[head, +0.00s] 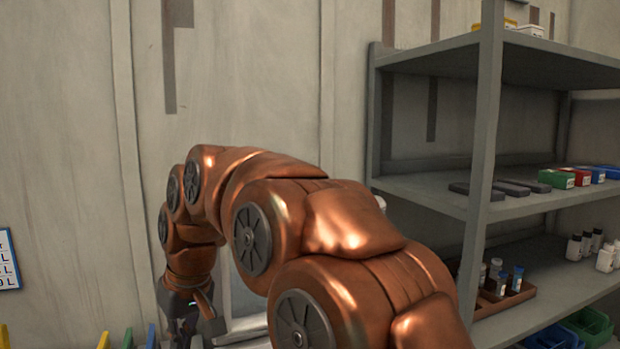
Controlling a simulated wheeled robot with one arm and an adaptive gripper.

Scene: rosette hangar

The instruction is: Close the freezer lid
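My copper-coloured arm reaches across the middle of the head view and bends down at the left. My gripper (188,325) is dark and points down near the bottom edge; its fingertips are too small and cut off to show whether they are open or shut. Beside it, partly behind my arm, there is a pale frame-like edge (245,322), which may belong to the freezer or its lid. I cannot tell whether my gripper touches it. No freezer body or lid is clearly seen, and the lid's angle cannot be told.
A grey shelf unit (480,130) stands at the right, with small boxes (570,177), bottles (590,245) and a brown tray (505,299). A pale wall (75,130) is behind my arm. Several coloured upright pieces (127,338) show at the bottom left.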

